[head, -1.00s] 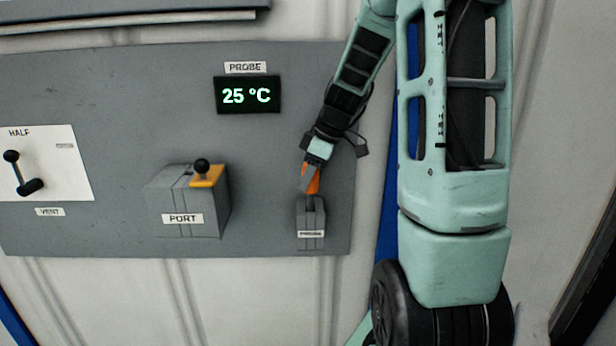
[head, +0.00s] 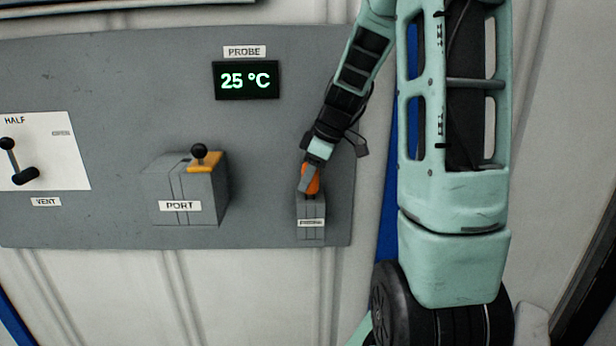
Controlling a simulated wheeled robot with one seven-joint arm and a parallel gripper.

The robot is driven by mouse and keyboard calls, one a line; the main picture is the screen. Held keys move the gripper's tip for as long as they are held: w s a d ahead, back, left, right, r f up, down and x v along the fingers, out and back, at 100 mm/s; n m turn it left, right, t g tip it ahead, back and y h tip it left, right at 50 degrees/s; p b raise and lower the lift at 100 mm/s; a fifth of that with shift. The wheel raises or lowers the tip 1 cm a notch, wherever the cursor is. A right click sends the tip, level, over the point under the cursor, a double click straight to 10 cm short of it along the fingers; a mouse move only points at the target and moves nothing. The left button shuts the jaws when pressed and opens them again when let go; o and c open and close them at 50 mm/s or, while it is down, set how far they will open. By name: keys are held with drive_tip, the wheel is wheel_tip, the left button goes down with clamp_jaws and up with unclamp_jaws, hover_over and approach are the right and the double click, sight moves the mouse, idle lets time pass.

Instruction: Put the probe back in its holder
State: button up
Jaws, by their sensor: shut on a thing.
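The probe (head: 312,180) shows as an orange handle between the fingers of my gripper (head: 309,184). My gripper is shut on it, pointing down, right over the probe holder. The probe holder (head: 311,220) is a small grey block with a white label, low on the right end of the grey panel. The probe's lower end is at the holder's top; how deep it sits in the holder I cannot tell, as the fingers cover that spot.
A grey port box (head: 188,190) with an orange plate and black knob stands left of the holder. A vent lever (head: 20,165) is at far left. A display (head: 246,81) reads 25 °C above. The panel between port box and holder is clear.

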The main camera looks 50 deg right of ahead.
drive_tip(key=o, duration=1.1)
drive_tip(key=shift+o, duration=0.2)
drive_tip(key=b+v, duration=0.2)
drive_tip(key=v, duration=1.5)
drive_tip(key=shift+s, duration=0.25)
drive_tip(key=shift+d+r, duration=0.1)
drive_tip(key=shift+r, duration=0.05)
